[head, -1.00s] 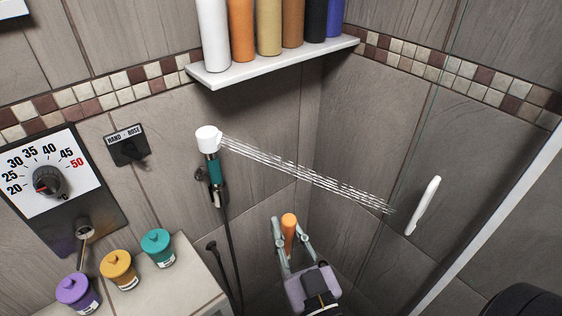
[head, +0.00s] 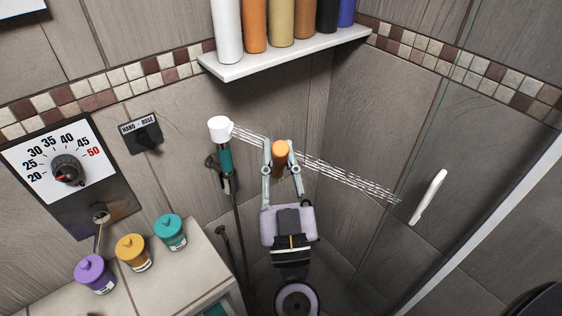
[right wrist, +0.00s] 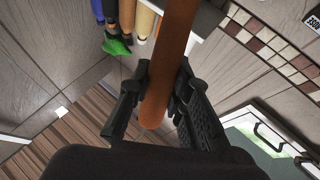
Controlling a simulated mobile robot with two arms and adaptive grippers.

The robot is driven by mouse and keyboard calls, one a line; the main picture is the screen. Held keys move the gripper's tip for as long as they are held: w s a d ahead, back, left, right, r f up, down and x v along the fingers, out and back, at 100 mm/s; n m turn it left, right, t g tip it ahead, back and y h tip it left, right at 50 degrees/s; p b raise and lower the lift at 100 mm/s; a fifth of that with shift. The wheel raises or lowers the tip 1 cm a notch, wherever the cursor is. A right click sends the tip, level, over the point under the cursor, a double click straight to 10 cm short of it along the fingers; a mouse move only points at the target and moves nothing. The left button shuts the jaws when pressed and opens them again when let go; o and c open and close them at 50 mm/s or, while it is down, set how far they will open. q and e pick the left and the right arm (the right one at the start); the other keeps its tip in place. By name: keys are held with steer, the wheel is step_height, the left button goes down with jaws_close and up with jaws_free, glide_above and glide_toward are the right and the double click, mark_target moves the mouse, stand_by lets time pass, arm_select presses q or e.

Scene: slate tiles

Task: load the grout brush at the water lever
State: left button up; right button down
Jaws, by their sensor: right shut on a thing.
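My right gripper (head: 279,147) is shut on an orange-brown rod (head: 281,160), which looks like the grout brush's handle. The rod also shows in the right wrist view (right wrist: 170,60), between the fingers of my right gripper (right wrist: 160,85); no bristles can be made out. A black lever knob (head: 148,140) marked HAND - ROSE is on the back wall, left of the gripper and apart from it. A metal outlet (head: 100,214) with a thin tan strip below it sits under the dial panel; I cannot tell if the strip is a lever. My left gripper is not in view.
A white-headed hand shower (head: 220,130) sprays a water jet (head: 350,180) rightward, crossing the picture by my gripper. A shelf (head: 290,55) with bottles is above. Purple (head: 95,273), yellow (head: 132,252) and teal (head: 170,232) jars stand on a ledge. A white handle (head: 428,197) is at right.

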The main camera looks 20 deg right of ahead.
steer(key=w, duration=0.2)
steer(key=w+d+b, duration=0.1)
steer(key=w, duration=0.1)
steer(key=w+f, duration=0.1)
steer(key=shift+w+d+f, duration=0.1)
steer(key=shift+w+d, duration=0.05)
steer(key=shift+w, duration=0.65)
steer(key=shift+w+d+f, duration=0.2)
steer(key=shift+w, duration=0.55)
steer(key=shift+w+d+f, duration=0.15)
steer(key=shift+w, duration=0.6)
steer(key=shift+s+a+p, duration=0.15)
steer(key=shift+s+p, duration=0.15)
steer(key=shift+s, duration=0.45)
steer(key=shift+s+a+p, duration=0.15)
steer(key=shift+s+p, duration=0.1)
steer(key=shift+s, duration=0.5)
steer(key=shift+s+a+p, duration=0.15)
steer(key=shift+s+a, duration=0.1)
steer(key=shift+s, duration=1)
steer(key=shift+s+a+p, duration=0.15)
steer(key=shift+s+a, duration=0.1)
steer(key=shift+s, duration=0.95)
